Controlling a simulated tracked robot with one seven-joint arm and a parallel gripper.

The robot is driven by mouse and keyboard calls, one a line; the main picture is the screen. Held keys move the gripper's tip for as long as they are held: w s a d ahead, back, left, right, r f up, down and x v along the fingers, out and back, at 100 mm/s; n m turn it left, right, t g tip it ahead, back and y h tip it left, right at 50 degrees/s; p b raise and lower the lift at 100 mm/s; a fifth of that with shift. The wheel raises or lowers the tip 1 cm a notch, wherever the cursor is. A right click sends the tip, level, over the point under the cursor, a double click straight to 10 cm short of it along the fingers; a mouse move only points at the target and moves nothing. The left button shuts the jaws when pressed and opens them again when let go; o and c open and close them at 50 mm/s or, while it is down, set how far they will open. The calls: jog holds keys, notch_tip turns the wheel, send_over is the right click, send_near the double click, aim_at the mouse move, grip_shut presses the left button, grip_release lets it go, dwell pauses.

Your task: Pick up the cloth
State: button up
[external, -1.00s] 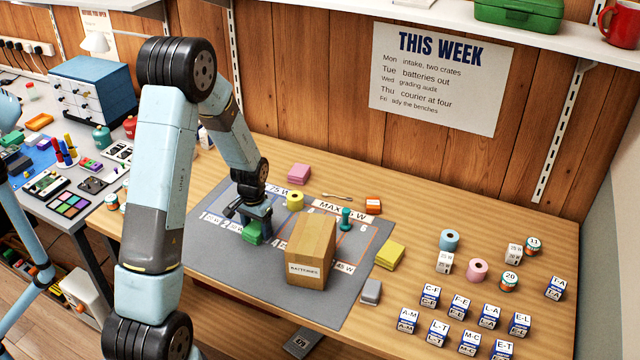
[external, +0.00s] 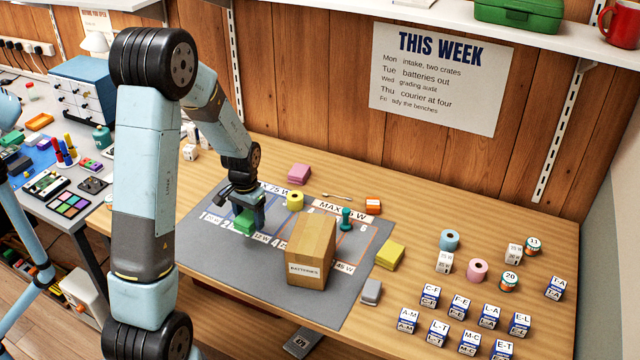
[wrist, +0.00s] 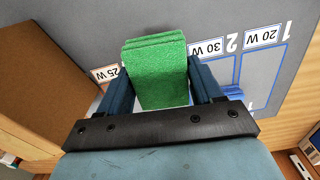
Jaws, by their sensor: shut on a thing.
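A green folded cloth (external: 244,222) with a rough, layered surface is between the fingers of my gripper (external: 246,205). In the wrist view the green cloth (wrist: 158,70) sits between the two blue fingers of my gripper (wrist: 160,88), which is shut on it. The cloth is over the grey mat (external: 215,262) with its printed watt labels, left of the cardboard box. It looks slightly above the mat, but the gap is hard to judge.
The cardboard box (external: 311,250) stands close to the right of my gripper. A yellow roll (external: 295,200), pink stack (external: 299,174), teal stamp-like item (external: 346,219) and yellow stack (external: 390,255) are nearby. Several small labelled boxes stand farther right. The mat's front left is clear.

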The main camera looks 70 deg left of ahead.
aim_at(244, 221)
jog(key=r, duration=0.1)
jog(key=s+d+r, duration=0.1)
jog(key=r, duration=0.1)
jog(key=shift+s+d, duration=0.35)
jog(key=s+d+r, duration=0.4)
jog(key=s+d, duration=0.2)
jog(key=w+d+r+n, duration=0.1)
jog(key=w+d+r, duration=0.7)
jog(key=d+r, duration=0.5)
jog(key=w+a+f, duration=0.1)
jog(key=w+f, duration=0.2)
jog(key=w, duration=0.1)
jog(key=w+a+f, duration=0.2)
jog(key=w, duration=0.2)
jog(key=w+a+f, duration=0.2)
jog(key=w+f, duration=0.1)
jog(key=w, duration=0.1)
jog(key=shift+f, duration=0.35)
jog(key=shift+w+a+f, duration=0.3)
jog(key=shift+w+f, duration=0.2)
jog(key=shift+f, duration=1.75)
